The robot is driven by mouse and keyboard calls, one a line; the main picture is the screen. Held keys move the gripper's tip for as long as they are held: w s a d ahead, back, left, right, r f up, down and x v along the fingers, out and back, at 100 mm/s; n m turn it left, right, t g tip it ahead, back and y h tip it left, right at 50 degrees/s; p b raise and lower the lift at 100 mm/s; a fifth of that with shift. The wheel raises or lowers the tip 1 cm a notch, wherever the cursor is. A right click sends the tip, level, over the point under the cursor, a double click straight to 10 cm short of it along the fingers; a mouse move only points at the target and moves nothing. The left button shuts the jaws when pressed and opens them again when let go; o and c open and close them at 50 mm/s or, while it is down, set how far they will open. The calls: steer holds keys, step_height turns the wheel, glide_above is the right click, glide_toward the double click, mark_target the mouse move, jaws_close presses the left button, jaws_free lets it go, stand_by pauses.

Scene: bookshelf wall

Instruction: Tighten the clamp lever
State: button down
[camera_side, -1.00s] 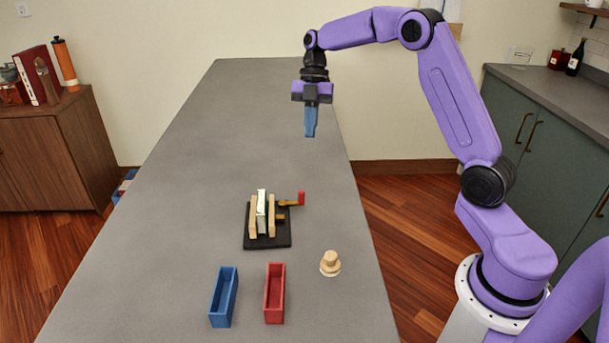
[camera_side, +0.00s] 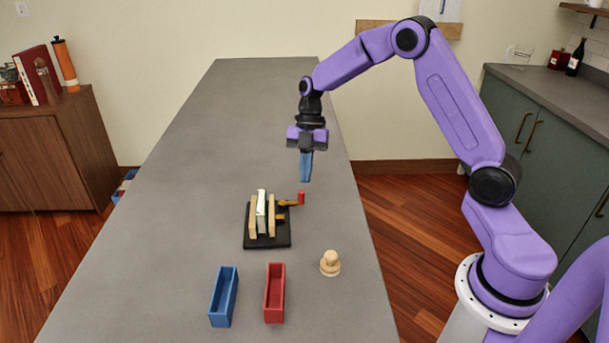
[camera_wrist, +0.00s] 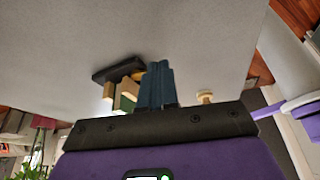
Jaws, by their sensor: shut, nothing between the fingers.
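The clamp (camera_side: 252,239) has a black base on the grey table, with two upright wooden jaws and a pale block (camera_side: 261,210) between them. Its lever ends in a red handle (camera_side: 301,198) at the right. My gripper (camera_side: 306,181) points down with blue fingers shut and empty, just above the red handle in the side view; I cannot tell whether they touch. In the wrist view the shut fingers (camera_wrist: 158,66) stand in front of part of the clamp (camera_wrist: 118,70), and the red handle is hidden.
A blue tray (camera_side: 233,300) and a red tray (camera_side: 283,295) stand in front of the clamp. A round wooden piece (camera_side: 330,264) stands to the right, near the table's edge. The table (camera_side: 230,120) behind the clamp is clear.

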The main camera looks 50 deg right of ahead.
steer(key=shift+s+a, duration=0.55)
steer(key=shift+a, duration=0.3)
steer(key=shift+s+a+m+t, duration=0.2)
steer(key=shift+s+m+t, duration=0.35)
steer(key=shift+m, duration=0.65)
steer(key=shift+s+a+m+t+y, duration=0.3)
steer(key=shift+s+m, duration=0.3)
steer(key=shift+m, duration=0.4)
steer(key=m, duration=0.1)
steer(key=s+a+m+t, duration=0.1)
steer(key=m, duration=0.2)
steer(key=shift+s+a+t, duration=0.25)
steer(key=shift+a, duration=0.1)
steer(key=a+m+t, duration=0.1)
steer(key=m, duration=0.1)
steer(key=s+a+m, duration=0.1)
steer(key=m, duration=0.2)
steer(key=shift+a+t+h, duration=0.35)
steer(key=shift+t+h, duration=0.05)
steer(key=shift+a, duration=0.8)
